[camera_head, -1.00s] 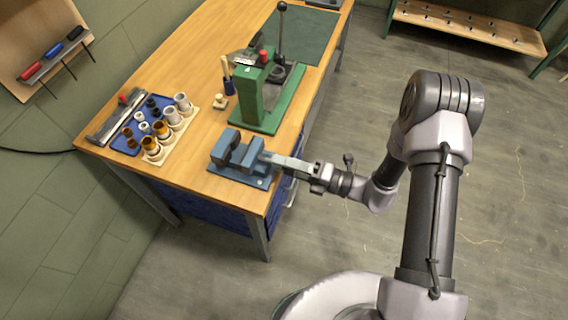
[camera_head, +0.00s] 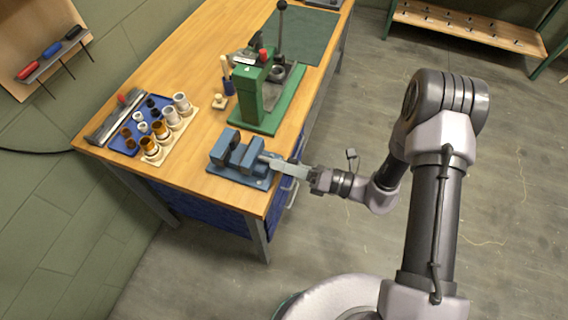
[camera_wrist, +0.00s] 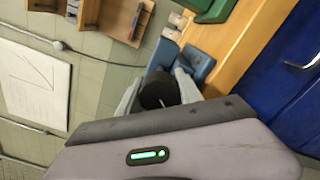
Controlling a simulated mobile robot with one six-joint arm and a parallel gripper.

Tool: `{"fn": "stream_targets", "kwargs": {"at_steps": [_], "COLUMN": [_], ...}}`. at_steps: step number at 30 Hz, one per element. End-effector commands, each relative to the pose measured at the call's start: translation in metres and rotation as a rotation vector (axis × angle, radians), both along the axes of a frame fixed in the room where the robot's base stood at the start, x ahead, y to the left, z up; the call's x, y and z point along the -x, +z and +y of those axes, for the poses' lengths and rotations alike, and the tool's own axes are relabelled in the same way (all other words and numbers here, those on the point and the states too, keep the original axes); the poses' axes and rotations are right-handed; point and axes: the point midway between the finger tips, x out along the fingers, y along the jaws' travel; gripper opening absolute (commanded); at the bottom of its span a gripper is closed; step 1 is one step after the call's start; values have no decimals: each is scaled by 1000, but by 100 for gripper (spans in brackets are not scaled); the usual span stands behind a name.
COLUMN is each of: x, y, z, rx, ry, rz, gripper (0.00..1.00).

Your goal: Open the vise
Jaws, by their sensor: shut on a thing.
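The blue vise (camera_head: 236,160) sits at the near right corner of the wooden bench, with a gap between its jaws. My gripper (camera_head: 274,161) reaches in from the right at the vise's screw end. In the wrist view the fingers (camera_wrist: 158,88) are on both sides of a dark round part, the vise handle (camera_wrist: 158,92), and close on it. The fingers hide much of the handle in the head view. Part of the blue vise body (camera_wrist: 197,62) shows beyond the fingers in the wrist view.
A green press (camera_head: 262,98) stands behind the vise on the bench (camera_head: 185,65). To the left are a blue tray (camera_head: 128,146) and a pale rack of cylindrical parts (camera_head: 168,142). Blue drawers with handles (camera_head: 291,190) lie below my gripper.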

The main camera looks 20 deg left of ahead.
Motion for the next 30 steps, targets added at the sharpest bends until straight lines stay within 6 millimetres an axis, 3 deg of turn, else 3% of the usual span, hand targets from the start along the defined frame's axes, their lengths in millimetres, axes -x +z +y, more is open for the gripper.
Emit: {"fn": "stream_targets", "kwargs": {"at_steps": [8,9,12,26,30], "x": [0,0,0,0,0], "y": [0,0,0,0,1], "z": [0,0,0,-1,-16], "rx": [-1,-1,-1,-1,0], "ry": [-1,-1,-1,-1,-4], "rz": [0,0,0,1,1], "gripper": [2,44,64,64,64]}}
